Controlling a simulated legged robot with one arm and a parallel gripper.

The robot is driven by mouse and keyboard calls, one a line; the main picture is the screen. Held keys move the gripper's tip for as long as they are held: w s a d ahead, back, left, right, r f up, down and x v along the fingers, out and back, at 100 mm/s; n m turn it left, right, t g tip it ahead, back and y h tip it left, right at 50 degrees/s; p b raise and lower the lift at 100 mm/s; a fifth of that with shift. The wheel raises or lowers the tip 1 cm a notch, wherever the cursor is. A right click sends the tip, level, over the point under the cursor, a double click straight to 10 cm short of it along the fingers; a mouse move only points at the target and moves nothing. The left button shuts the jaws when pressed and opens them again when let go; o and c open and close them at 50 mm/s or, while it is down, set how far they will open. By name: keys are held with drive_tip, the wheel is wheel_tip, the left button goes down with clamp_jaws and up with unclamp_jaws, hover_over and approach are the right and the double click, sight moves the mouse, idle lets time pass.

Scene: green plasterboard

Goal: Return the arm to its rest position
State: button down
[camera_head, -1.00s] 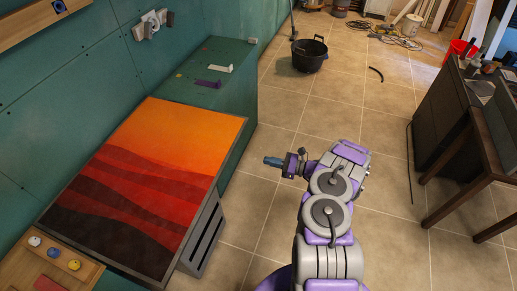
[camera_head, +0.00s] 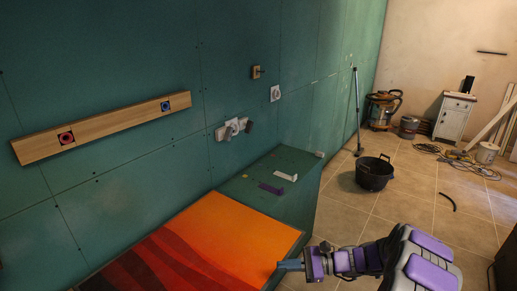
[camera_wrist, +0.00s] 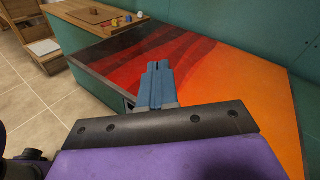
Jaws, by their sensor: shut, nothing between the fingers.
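My purple and grey arm shows at the lower right of the head view. My gripper (camera_head: 287,266) points left there, its blue fingers by the right edge of the orange and dark red panel (camera_head: 235,235). In the wrist view my gripper (camera_wrist: 158,66) has its two blue fingers together, with nothing between them. The panel (camera_wrist: 220,62) lies beyond and beneath the fingers in that view. I see no contact between the fingers and the panel, but the exact gap cannot be told.
A green ledge (camera_head: 300,200) with a purple piece (camera_head: 271,188) and a white piece (camera_head: 286,176) adjoins the green wall. A black bucket (camera_head: 375,174) stands on the tiled floor. A wooden stand with coloured knobs (camera_wrist: 50,47) is at the wrist view's upper left.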

drive_tip(key=s+a+r+n+g+h, duration=0.35)
drive_tip(key=s+r+n, duration=0.2)
drive_tip(key=s, duration=0.45)
drive_tip(key=s+a+r+n+g+h, duration=0.2)
drive_tip(key=s+a+r+n+h, duration=0.15)
drive_tip(key=s+r, duration=0.4)
drive_tip(key=s+d+n+t+h, duration=0.1)
drive_tip(key=s+d+n+h, duration=0.2)
drive_tip(key=s+d, duration=0.3)
drive_tip(key=s+d+n+t+h, duration=0.2)
drive_tip(key=s+d+h, duration=0.4)
drive_tip(key=s, duration=0.8)
drive_tip(key=shift+d+r+n+h, duration=0.3)
drive_tip(key=shift+r+n, duration=0.1)
drive_tip(key=shift+n, duration=0.2)
drive_tip(key=shift+s+a, duration=0.1)
drive_tip(key=shift+a, duration=0.05)
